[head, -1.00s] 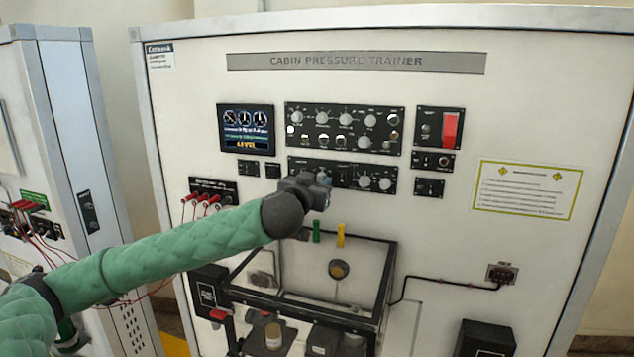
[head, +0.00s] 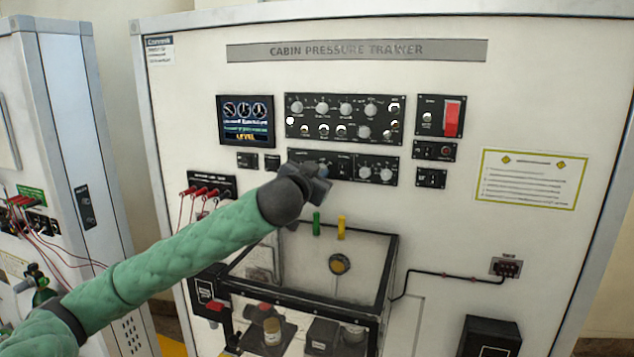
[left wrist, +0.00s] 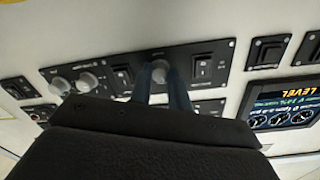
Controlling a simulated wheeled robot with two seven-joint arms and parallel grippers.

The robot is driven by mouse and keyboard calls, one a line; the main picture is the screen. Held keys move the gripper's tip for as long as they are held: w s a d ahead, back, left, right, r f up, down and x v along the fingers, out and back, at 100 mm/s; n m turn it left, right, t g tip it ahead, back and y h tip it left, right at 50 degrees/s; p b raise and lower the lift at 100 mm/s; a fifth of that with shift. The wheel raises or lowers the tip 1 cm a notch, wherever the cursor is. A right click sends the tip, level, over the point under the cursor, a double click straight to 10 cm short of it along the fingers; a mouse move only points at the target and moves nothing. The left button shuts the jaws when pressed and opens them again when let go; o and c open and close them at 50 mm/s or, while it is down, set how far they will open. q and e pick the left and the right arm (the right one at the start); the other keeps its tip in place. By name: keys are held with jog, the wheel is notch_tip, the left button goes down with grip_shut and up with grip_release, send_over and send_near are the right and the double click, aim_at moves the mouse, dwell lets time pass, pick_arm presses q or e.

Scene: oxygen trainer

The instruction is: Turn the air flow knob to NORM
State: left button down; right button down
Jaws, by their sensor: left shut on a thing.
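The lower black control panel (head: 343,165) is on the white trainer front, under a larger knob panel. My left gripper (head: 320,180) reaches its left part and hides part of it in the head view. In the left wrist view, the two blue fingers of the left gripper (left wrist: 161,88) stand on either side of a small grey round knob (left wrist: 160,70), shut on it. This knob sits between two black rocker switches. Its pointer and the labels around it are too small or blurred to read, so I cannot tell its setting. My right gripper is not in view.
Two more grey knobs (head: 376,173) are on the same panel, to the right. The upper knob panel (head: 344,119) and a display (head: 246,121) are close by. Below, a black-framed clear box (head: 391,270) juts out. Red leads (head: 200,192) hang at left.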

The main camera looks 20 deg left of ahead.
pick_arm(q)
jog(key=shift+m, duration=3.1)
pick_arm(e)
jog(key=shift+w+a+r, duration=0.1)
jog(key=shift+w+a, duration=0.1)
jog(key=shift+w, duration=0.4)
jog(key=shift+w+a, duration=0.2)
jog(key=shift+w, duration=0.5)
pick_arm(q)
jog(key=c, duration=1.3)
grip_release()
